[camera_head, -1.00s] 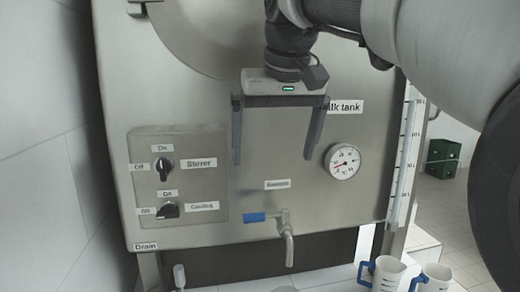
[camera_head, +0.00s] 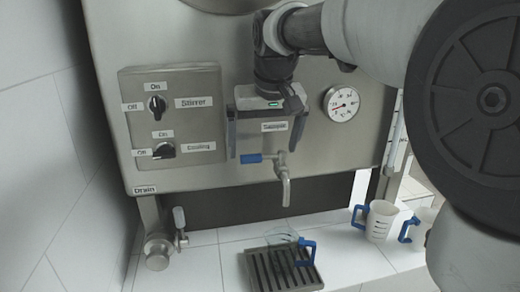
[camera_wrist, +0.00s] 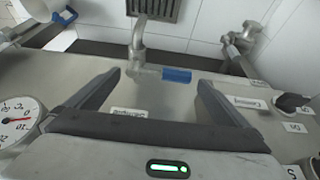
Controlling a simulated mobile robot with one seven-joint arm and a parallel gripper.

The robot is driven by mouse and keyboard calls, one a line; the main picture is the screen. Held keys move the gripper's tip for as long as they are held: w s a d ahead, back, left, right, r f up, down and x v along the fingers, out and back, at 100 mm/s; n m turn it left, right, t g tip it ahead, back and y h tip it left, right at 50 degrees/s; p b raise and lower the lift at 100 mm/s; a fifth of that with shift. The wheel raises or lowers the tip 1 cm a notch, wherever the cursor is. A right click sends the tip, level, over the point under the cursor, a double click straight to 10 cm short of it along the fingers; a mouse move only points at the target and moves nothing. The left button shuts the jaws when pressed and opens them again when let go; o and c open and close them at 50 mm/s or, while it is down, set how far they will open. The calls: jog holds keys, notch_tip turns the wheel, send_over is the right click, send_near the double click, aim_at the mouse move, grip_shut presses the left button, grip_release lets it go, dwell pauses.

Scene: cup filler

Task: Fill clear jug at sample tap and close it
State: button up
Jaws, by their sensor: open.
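The sample tap (camera_head: 284,180) sticks out of the tank's lower front with its spout pointing down. Its blue lever (camera_head: 250,158) lies level, pointing left in the head view; no liquid shows at the spout. The lever also shows in the wrist view (camera_wrist: 177,75). A clear jug (camera_head: 282,238) with a blue handle stands on the drip grate, below the tap. It is faint, and its contents cannot be told. My gripper (camera_head: 262,153) is open and empty, its fingers pointing down on either side of the lever in the picture; contact cannot be told.
The drip grate (camera_head: 262,272) sits on a white tiled ledge. White jugs with blue handles (camera_head: 379,222) stand to the right. A drain valve (camera_head: 158,252) is at the lower left. Stirrer and cooling knobs (camera_head: 156,107) and a dial (camera_head: 341,104) flank the gripper.

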jog(key=shift+w+f, duration=0.25)
jog(key=shift+f, duration=0.35)
jog(key=c, duration=1)
jog(key=shift+s+d+n+y, duration=0.15)
jog(key=shift+s+n+y, duration=0.15)
jog(key=shift+n, duration=0.6)
jog(key=shift+s+d+n+y, duration=0.1)
jog(key=shift+s+n+y, duration=0.2)
jog(key=shift+n, duration=0.6)
jog(key=shift+s+d+n+g+y, duration=0.25)
jog(key=shift+n+g+y, duration=0.05)
jog(key=shift+n, duration=0.55)
jog(key=shift+s+d+n+g+y, duration=0.25)
jog(key=shift+n+g+y, duration=0.05)
jog(key=shift+n, duration=0.55)
